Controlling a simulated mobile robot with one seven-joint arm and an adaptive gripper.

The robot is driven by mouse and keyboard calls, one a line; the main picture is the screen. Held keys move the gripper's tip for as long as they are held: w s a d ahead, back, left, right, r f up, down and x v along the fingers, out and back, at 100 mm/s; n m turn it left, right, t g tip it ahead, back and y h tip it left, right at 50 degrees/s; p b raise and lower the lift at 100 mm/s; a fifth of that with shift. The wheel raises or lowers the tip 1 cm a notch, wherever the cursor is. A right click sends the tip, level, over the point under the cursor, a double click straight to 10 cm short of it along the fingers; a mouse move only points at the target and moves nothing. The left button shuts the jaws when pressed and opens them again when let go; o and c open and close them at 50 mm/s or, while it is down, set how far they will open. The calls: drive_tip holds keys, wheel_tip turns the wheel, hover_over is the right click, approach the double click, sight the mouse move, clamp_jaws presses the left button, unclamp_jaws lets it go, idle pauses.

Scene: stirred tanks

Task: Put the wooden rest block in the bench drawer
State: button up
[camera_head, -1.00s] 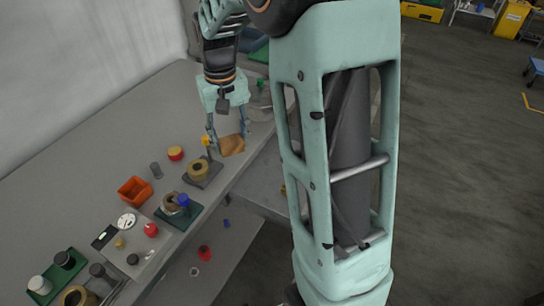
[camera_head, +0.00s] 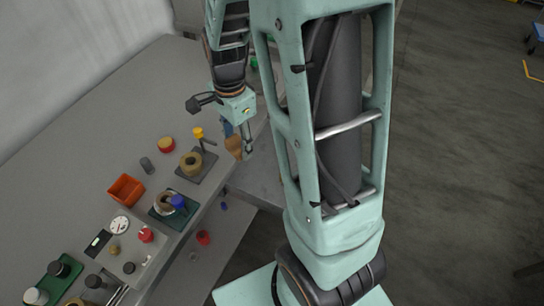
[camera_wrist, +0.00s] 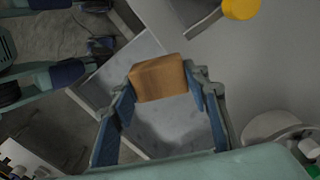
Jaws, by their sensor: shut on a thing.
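The wooden rest block (camera_head: 234,146) is a small brown block held between the fingertips of my gripper (camera_head: 239,141). In the wrist view the block (camera_wrist: 158,78) sits across the blue-grey fingers, with its broad face showing. My gripper hangs by the bench's front edge, above a grey, open-looking surface (camera_head: 262,184) that juts out from the bench and seems to be the pulled-out drawer. My arm column hides part of it. In the wrist view a pale grey panel with a raised edge lies below the block, apart from it.
The grey bench (camera_head: 100,130) carries a stand with a yellow knob (camera_head: 198,132), a red-and-yellow cap (camera_head: 166,145), an orange bin (camera_head: 126,189) and a green-based stirrer (camera_head: 172,205). A lower shelf (camera_head: 205,270) holds a red item (camera_head: 203,238). Open floor lies to the right.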

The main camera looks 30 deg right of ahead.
drive_tip(key=s+f+m+p, duration=0.1)
drive_tip(key=s+f+m, duration=0.2)
drive_tip(key=s+m, duration=0.6)
drive_tip(key=m+b, duration=0.5)
drive_tip(key=b, duration=0.7)
hover_over(269, 165)
drive_tip(key=s+a, duration=0.1)
wheel_tip(269, 165, down, 9)
drive_tip(key=shift+s+f, duration=0.1)
drive_tip(key=shift+f, duration=0.1)
drive_tip(key=shift+w+d+f+b, duration=0.3)
drive_tip(key=shift+b, duration=0.1)
drive_tip(key=shift+w+d+f+b, duration=0.1)
drive_tip(key=shift+w+f+b, duration=0.05)
drive_tip(key=shift+f+b, duration=0.15)
wheel_tip(269, 165, down, 3)
drive_tip(key=b, duration=0.3)
drive_tip(key=shift+w+d+f, duration=0.1)
drive_tip(key=shift+f, duration=0.05)
